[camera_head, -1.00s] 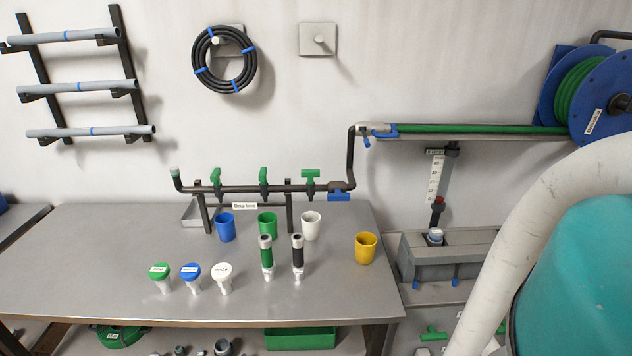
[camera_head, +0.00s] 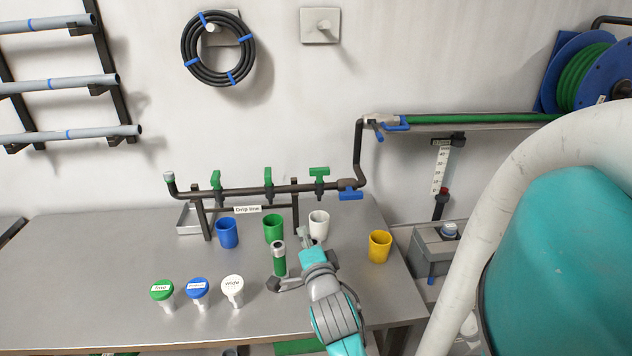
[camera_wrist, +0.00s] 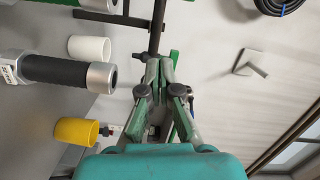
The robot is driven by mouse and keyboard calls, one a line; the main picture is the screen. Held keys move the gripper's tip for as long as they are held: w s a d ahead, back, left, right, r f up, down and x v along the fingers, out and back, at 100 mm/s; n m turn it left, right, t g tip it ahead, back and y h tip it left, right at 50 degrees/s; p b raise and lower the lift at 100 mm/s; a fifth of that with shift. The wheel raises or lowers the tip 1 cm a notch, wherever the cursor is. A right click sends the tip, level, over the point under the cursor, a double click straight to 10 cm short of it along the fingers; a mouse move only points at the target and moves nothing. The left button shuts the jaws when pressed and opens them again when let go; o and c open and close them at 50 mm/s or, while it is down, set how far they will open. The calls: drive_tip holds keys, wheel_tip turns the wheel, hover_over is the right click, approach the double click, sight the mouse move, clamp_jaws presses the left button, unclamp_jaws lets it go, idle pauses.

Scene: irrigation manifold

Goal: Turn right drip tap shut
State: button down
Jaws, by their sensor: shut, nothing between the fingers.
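The drip line (camera_head: 245,190) is a dark pipe along the back of the bench with three green taps. The right drip tap (camera_head: 320,172) shows its green handle broadside, roughly along the pipe. The left tap (camera_head: 216,180) and middle tap (camera_head: 268,178) look narrow, seen nearly end-on. My gripper (camera_head: 303,233) is shut and empty, in front of the white cup and below the right tap in the head view. In the wrist view my gripper's fingertips (camera_wrist: 160,62) are together, with green partly hidden behind them; contact cannot be told.
The white cup (camera_head: 319,222), green cup (camera_head: 274,226) and blue cup (camera_head: 227,233) stand under the pipe. A yellow cup (camera_head: 380,246) is to the right. A green-bodied cylinder (camera_head: 279,260) stands beside my gripper. A black cylinder (camera_wrist: 60,70) shows in the wrist view.

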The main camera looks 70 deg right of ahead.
drive_tip(key=s+d+r+m+g+h, duration=0.2)
drive_tip(key=d+r+m, duration=0.2)
drive_tip(key=d, duration=0.2)
approach(315, 173)
drive_tip(key=x, duration=0.7)
drive_tip(key=shift+d+r, duration=0.1)
